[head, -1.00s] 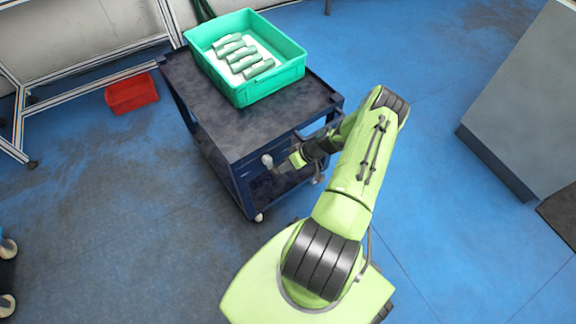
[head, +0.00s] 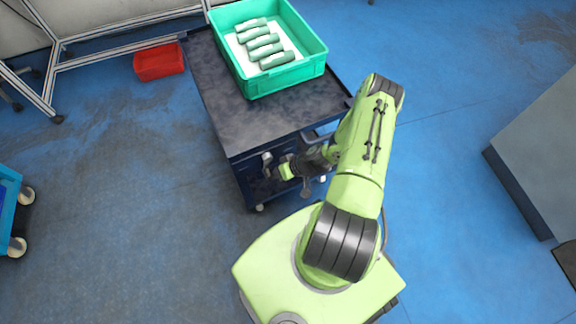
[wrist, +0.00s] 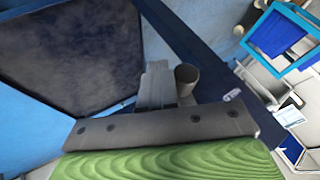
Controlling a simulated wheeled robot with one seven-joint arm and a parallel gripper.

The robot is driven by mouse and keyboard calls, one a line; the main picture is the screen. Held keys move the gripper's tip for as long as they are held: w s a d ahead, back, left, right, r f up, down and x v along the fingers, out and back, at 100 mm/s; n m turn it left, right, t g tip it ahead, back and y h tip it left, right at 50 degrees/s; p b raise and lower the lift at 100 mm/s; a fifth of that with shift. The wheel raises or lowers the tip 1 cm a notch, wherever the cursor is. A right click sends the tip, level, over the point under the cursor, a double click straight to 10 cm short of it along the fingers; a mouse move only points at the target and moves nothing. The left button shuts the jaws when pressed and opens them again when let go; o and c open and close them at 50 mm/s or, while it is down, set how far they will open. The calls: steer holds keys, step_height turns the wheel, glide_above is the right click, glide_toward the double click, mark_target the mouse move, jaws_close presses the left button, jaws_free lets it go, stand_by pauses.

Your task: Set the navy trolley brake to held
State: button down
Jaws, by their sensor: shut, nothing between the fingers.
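The navy trolley (head: 268,122) stands in front of me in the head view, with a dark worn top. A grey, round-ended knob (head: 267,158) sticks out at its near end, just under the top edge. In the wrist view a grey cylinder (wrist: 187,78), which looks like the same knob, stands beside the shut fingers. My gripper (head: 276,170) is at that near end, close to the knob; it also shows in the wrist view (wrist: 156,82). It is shut and empty. I cannot tell whether it touches the knob, or which brake setting is marked.
A green crate (head: 318,72) with several green-grey items sits on the trolley top. A red bin (head: 158,63) lies on the floor at back left. A blue cart (head: 8,205) is at the left edge, a grey cabinet (head: 540,150) at right. Floor left of the trolley is clear.

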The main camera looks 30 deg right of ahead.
steer(key=shift+w+a+f, duration=0.1)
steer(key=shift+a, duration=0.6)
steer(key=shift+w+a, duration=0.1)
steer(key=shift+a, duration=0.5)
stand_by(0.4)
